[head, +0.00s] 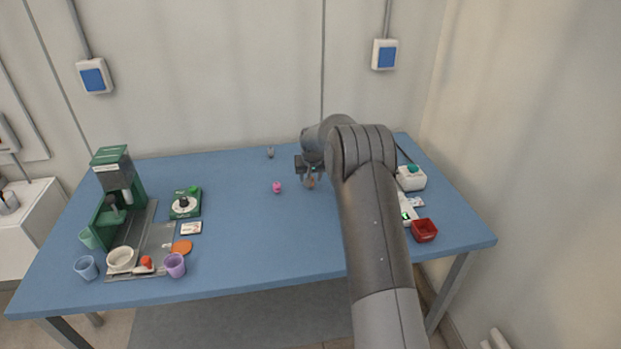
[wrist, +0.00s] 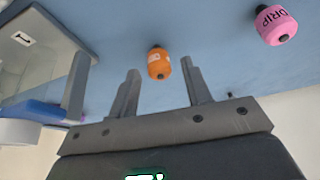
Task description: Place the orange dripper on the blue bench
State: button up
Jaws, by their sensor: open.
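The orange dripper (wrist: 159,64), a small rounded body with a pale label and dark ends, shows in the wrist view near the fingertips. My gripper (wrist: 160,78) is open, with a finger on either side of the dripper in that view and visible gaps to both. In the head view my gripper (head: 307,171) is over the back right part of the blue bench (head: 235,215). A small brownish-orange shape (head: 310,183), probably the dripper, shows just below it, partly hidden. I cannot tell whether the dripper rests on the bench.
A pink dripper (head: 277,188) marked "DRIP" is close by; it also shows in the wrist view (wrist: 276,24). A small grey object (head: 271,152) is behind. A green machine (head: 113,185) and cups are left. A red box (head: 424,230) is right. The bench middle is clear.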

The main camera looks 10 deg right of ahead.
jog(key=v, duration=1.2)
jog(key=s+a+r, duration=0.1)
jog(key=s+r, duration=0.7)
jog(key=s, duration=0.3)
jog(key=s+a+r, duration=0.1)
jog(key=s+r, duration=0.7)
jog(key=s, duration=0.4)
jog(key=s+f+n+t, duration=0.1)
jog(key=s+f, duration=0.1)
jog(key=s, duration=2.4)
jog(key=shift+s+a+f, duration=0.25)
jog(key=shift+s+f, duration=0.05)
jog(key=shift+f, duration=0.1)
